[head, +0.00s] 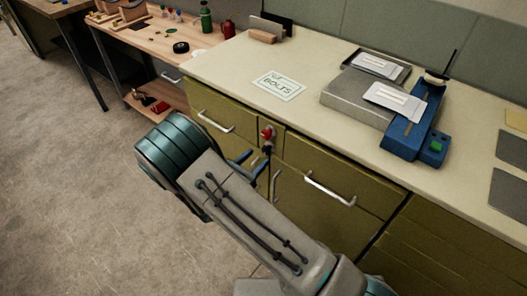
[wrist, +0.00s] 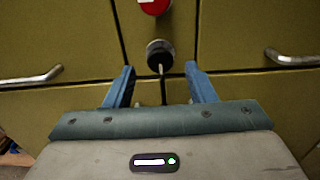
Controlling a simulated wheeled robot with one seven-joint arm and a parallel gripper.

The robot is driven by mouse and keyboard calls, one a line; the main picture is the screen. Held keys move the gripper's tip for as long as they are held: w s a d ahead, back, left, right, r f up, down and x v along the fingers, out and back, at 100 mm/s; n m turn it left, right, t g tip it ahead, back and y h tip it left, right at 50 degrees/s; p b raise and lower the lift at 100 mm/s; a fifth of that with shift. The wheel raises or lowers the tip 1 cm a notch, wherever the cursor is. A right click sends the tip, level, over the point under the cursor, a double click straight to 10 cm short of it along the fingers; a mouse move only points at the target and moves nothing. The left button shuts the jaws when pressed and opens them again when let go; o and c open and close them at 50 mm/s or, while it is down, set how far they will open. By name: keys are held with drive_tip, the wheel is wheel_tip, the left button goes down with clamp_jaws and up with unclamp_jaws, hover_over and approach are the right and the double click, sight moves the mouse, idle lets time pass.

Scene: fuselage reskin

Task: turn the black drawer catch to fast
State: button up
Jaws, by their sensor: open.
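The black drawer catch (wrist: 160,53) sits on the narrow olive panel between two drawers, below a red round knob (wrist: 155,6). A thin bar runs down from the catch's face in the wrist view. In the head view the catch (head: 267,149) shows small, just under the red knob (head: 267,133). My gripper (wrist: 160,74) is open, its two blue fingers below and to either side of the catch. Nothing is between the fingertips except the bar in line of sight; I cannot tell whether they touch it. Any fast marking is not readable.
The left drawer (head: 222,122) and right drawer (head: 345,190) look shut, each with a silver handle. The worktop (head: 230,72) above holds a bolts card (head: 279,86), a grey metal box (head: 350,101) and a blue device (head: 405,139). Open floor lies left.

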sight(265, 151)
drive_tip(key=shift+x, duration=2.3)
drive_tip(key=shift+c, duration=0.3)
drive_tip(key=c, duration=0.9)
drive_tip(key=shift+o, duration=0.2)
